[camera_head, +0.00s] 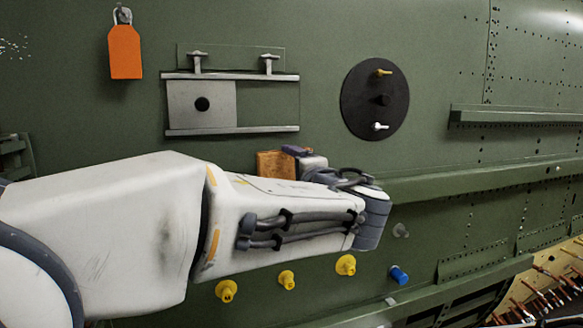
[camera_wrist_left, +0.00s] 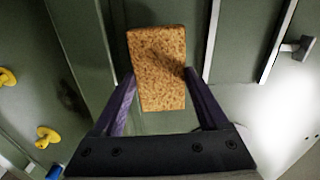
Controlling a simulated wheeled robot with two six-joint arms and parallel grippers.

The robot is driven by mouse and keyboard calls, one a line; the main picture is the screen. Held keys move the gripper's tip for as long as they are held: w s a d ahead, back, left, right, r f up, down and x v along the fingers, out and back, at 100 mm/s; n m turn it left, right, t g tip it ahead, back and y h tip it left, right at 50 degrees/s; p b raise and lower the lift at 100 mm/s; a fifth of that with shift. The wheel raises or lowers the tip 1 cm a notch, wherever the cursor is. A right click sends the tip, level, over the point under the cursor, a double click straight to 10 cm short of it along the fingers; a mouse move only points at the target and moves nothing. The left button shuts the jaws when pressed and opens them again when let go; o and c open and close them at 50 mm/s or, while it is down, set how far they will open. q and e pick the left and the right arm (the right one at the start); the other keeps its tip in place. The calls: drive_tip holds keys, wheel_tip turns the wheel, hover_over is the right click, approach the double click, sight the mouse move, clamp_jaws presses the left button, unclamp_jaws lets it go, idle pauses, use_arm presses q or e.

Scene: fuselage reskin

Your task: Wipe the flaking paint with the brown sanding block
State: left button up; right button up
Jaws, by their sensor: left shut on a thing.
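The brown sanding block (camera_head: 274,164) shows in the head view just above my left forearm, in front of the green fuselage skin. My left gripper (camera_head: 292,156) is shut on it. In the left wrist view the speckled brown block (camera_wrist_left: 158,68) sits between the two purple fingers of the gripper (camera_wrist_left: 160,82). The block's contact with the skin cannot be told. A patch of pale specks (camera_head: 15,46), which looks like flaking paint, is on the skin at the far upper left of the head view. My right gripper is not in view.
An orange tag (camera_head: 125,52) hangs at upper left. A sliding panel with rails (camera_head: 200,102) and a black disc with knobs (camera_head: 374,98) stand on the skin. Yellow knobs (camera_head: 286,279) and a blue one (camera_head: 399,275) stick out below. A ledge (camera_head: 470,182) runs right.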

use_arm(q)
drive_tip(key=shift+x, duration=1)
idle(0.6)
